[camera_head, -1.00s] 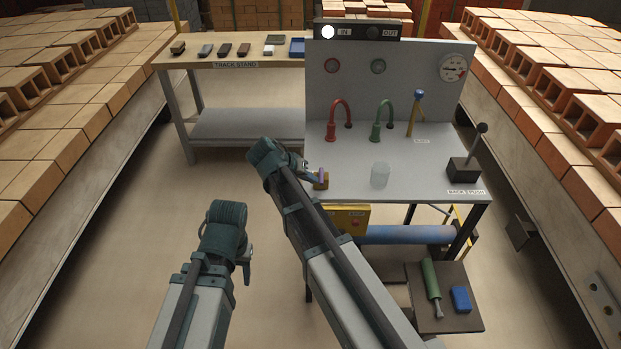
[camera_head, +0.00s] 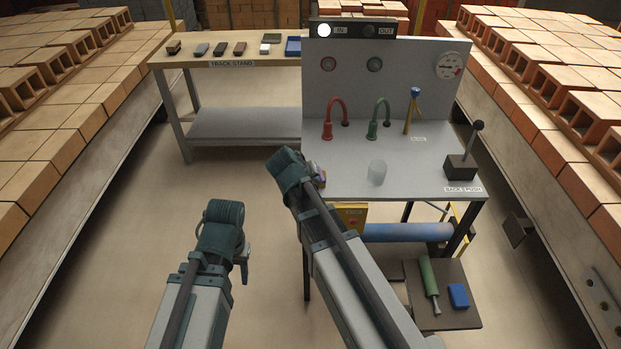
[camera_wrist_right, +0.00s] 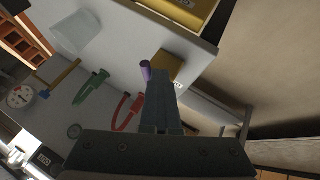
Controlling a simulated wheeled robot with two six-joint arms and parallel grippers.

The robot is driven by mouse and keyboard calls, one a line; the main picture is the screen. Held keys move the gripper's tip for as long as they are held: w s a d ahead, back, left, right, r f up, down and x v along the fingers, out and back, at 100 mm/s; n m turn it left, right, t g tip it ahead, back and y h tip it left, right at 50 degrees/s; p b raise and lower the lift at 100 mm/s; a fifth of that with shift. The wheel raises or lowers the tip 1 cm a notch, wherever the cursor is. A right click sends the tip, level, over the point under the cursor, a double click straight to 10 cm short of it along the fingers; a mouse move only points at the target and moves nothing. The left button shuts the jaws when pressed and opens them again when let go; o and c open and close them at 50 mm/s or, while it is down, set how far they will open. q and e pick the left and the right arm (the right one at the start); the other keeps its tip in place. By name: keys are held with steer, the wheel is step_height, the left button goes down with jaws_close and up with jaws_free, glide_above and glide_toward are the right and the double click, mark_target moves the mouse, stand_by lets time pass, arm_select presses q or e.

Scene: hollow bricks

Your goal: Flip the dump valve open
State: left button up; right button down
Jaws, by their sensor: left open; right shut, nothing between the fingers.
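A small brass block (camera_wrist_right: 170,68) with a purple lever (camera_wrist_right: 146,71) sits at the near left corner of the grey bench; I take it to be the dump valve. In the head view only the purple lever (camera_head: 320,179) shows clearly beside my right wrist, which hides most of the block. My right gripper (camera_wrist_right: 161,75) is shut and empty, its tips close to the block and lever; I cannot tell whether they touch. My left gripper (camera_head: 243,257) is open and empty, low and left of the bench, its fingers small in view.
The bench (camera_head: 420,165) bears a red tap (camera_head: 329,122), a green tap (camera_head: 374,125), a blue-topped brass lever (camera_head: 410,112), a clear cup (camera_head: 377,172) and a black-knobbed lever (camera_head: 464,160). A yellow box (camera_head: 351,215) hangs below. Brick stacks flank both sides.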

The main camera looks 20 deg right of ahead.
steer(key=d+n+t+y, duration=0.1)
steer(key=n, duration=0.1)
steer(key=s+d+n+y, duration=0.1)
steer(key=n, duration=0.1)
steer(key=shift+d+n+t+y, duration=0.3)
steer(key=shift+d+t, duration=0.05)
steer(key=shift+t, duration=0.05)
steer(key=shift+w+d+n+y, duration=0.1)
steer(key=shift+d+n+y, duration=0.45)
steer(key=shift+n, duration=0.35)
steer(key=d+n+y, duration=0.1)
steer(key=n+y, duration=0.1)
steer(key=n, duration=0.1)
steer(key=shift+w+d+t+y, duration=0.25)
steer(key=shift+w+d+t, duration=0.05)
steer(key=shift+d, duration=0.05)
arm_select(q)
steer(key=shift+s+d, duration=0.1)
steer(key=shift+d, duration=0.25)
arm_select(e)
steer(key=shift+w+d, duration=0.45)
steer(key=shift+d, duration=0.3)
steer(key=shift+w+d, duration=0.2)
steer(key=shift+s, duration=0.1)
